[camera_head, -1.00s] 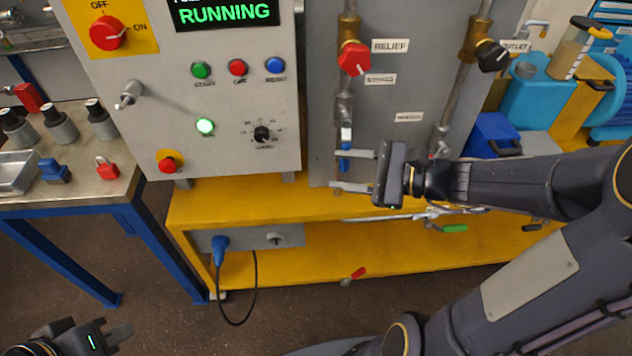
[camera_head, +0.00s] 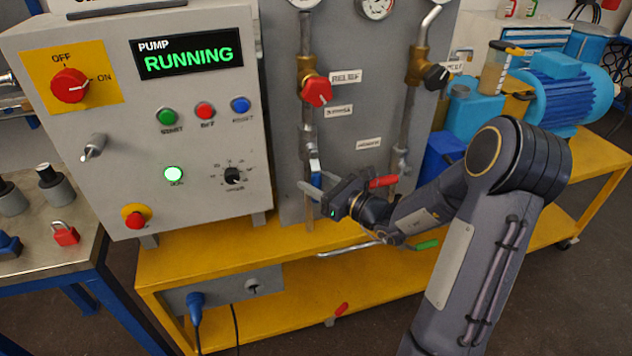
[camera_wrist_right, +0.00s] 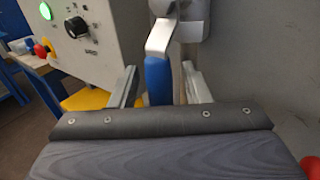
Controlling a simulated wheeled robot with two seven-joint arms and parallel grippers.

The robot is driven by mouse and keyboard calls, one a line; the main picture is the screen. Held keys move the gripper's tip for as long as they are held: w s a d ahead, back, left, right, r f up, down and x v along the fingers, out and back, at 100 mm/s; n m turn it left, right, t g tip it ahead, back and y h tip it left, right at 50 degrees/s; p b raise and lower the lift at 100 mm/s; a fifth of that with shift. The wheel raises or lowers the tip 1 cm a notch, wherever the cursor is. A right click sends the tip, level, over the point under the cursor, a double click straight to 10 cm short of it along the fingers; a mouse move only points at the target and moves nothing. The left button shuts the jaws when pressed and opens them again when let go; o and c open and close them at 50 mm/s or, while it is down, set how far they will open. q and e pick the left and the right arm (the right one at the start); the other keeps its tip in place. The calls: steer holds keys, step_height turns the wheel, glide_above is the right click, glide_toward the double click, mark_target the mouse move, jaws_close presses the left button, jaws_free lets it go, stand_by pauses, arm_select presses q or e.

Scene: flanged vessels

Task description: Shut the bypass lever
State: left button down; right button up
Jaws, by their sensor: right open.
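The bypass lever, which I take to be the blue-sleeved lever (camera_head: 316,179), hangs down along the left pipe, below the red relief knob (camera_head: 317,90). In the right wrist view its blue sleeve (camera_wrist_right: 158,82) points toward the palm, below a bent light metal arm. My right gripper (camera_head: 310,183) is at the lever, reaching in from the right. Its fingers (camera_wrist_right: 159,72) are open, one on each side of the blue sleeve, with gaps visible. The far end of the sleeve is hidden behind the gripper body. My left gripper is out of view.
The control box (camera_head: 140,120) with its RUNNING display stands close on the left. A red handle (camera_head: 383,181) and a green handle (camera_head: 427,245) are near my right wrist. A black knob (camera_head: 437,77) is on the right pipe. The yellow bench (camera_head: 200,262) lies below.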

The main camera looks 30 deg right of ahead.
jaws_close()
stand_by(0.3)
